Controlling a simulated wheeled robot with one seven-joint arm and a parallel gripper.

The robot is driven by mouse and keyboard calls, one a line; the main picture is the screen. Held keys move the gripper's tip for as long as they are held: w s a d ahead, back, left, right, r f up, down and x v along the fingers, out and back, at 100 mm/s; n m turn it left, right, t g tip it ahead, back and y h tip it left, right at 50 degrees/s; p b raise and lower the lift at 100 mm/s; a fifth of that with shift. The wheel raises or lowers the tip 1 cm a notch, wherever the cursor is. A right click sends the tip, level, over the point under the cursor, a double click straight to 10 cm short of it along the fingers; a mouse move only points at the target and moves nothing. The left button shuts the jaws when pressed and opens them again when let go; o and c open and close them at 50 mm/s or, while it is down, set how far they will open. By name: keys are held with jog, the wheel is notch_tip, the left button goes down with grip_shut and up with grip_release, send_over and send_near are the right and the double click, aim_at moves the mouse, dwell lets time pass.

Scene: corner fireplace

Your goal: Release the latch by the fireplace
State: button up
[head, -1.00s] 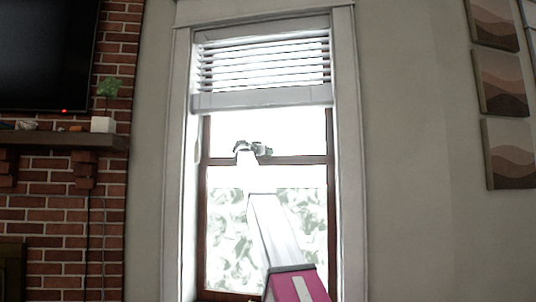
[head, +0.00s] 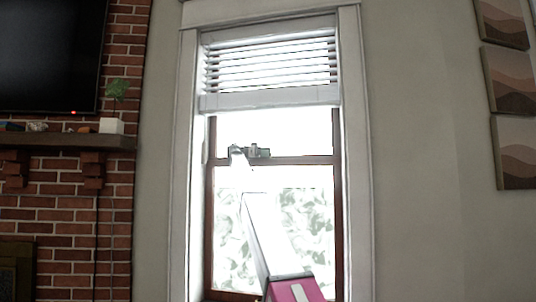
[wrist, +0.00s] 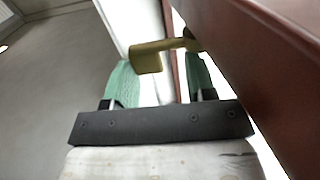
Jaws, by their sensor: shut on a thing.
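The latch (wrist: 147,57) is a small brass-coloured lever on the window by the fireplace, seen in the wrist view. Its flat end lies between the two green fingers of my gripper (wrist: 162,62), and its stem runs right toward the red-brown window rail (wrist: 275,65). The fingers stand apart, with the latch held between them. Finger contact is partly hidden by the angle. In the head view my gripper (head: 250,151) is at the window's middle rail (head: 300,160), left of centre; the latch is too small to make out there.
The window has white trim (head: 356,170) and a half-raised blind (head: 270,70) above my gripper. A brick fireplace wall (head: 70,205) with a mantel (head: 60,140), a potted plant (head: 113,110) and a TV (head: 50,50) is at left. Pictures (head: 515,150) hang at right.

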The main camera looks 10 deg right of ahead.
jog(key=shift+w+a+m+g, duration=0.1)
jog(key=shift+m+g, duration=0.4)
jog(key=shift+g, duration=0.3)
jog(key=o, duration=0.9)
jog(key=shift+o, duration=0.2)
